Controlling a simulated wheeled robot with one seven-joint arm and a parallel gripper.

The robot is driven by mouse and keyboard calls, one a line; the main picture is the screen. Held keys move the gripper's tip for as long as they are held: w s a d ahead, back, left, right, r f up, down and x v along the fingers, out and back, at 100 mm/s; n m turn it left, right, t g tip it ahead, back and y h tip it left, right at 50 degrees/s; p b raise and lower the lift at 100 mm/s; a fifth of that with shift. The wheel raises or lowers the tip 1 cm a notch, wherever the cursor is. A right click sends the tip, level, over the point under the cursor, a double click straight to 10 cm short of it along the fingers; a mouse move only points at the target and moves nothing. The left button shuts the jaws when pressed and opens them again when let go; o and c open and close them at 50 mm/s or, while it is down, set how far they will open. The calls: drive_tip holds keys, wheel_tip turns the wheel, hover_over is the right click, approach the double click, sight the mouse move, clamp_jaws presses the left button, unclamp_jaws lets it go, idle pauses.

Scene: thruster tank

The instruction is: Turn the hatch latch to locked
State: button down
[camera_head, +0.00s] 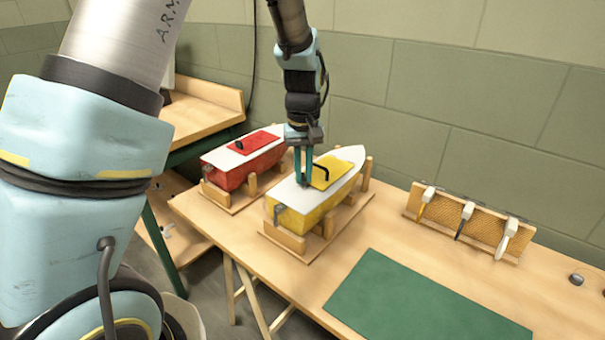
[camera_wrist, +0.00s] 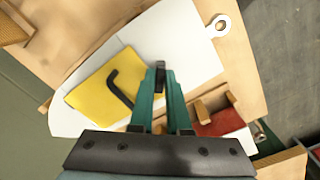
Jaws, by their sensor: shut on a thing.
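The yellow boat (camera_head: 292,218) has a white deck and sits in a wooden cradle on the table. Its yellow hatch (camera_head: 333,172) lies flat in the deck and carries a bent black handle (camera_head: 320,170). In the wrist view the hatch (camera_wrist: 97,92) and handle (camera_wrist: 118,90) are left of my fingers. My gripper (camera_head: 304,182) points down at the deck beside the hatch edge. In the wrist view my gripper (camera_wrist: 160,78) is shut on a small dark piece, the hatch latch (camera_wrist: 160,66), mostly hidden by the fingertips. I cannot tell the latch's angle.
A red boat (camera_head: 236,175) with a red hatch stands in a cradle just left of the yellow boat. A wooden rack (camera_head: 467,219) with several hanging tools stands at the right. A green mat (camera_head: 410,305) lies clear in front. The wall is close behind.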

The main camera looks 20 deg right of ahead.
drive_tip(key=m, duration=0.5)
drive_tip(key=shift+d+m, duration=0.2)
drive_tip(key=shift+m, duration=0.1)
drive_tip(key=shift+s+d+m, duration=0.1)
drive_tip(key=shift+s+m, duration=0.1)
drive_tip(key=shift+m, duration=2)
drive_tip(key=c, duration=0.9)
unclamp_jaws()
wheel_tip(320, 180, up, 11)
drive_tip(key=shift+f+b, duration=0.1)
drive_tip(key=shift+b, duration=1.15)
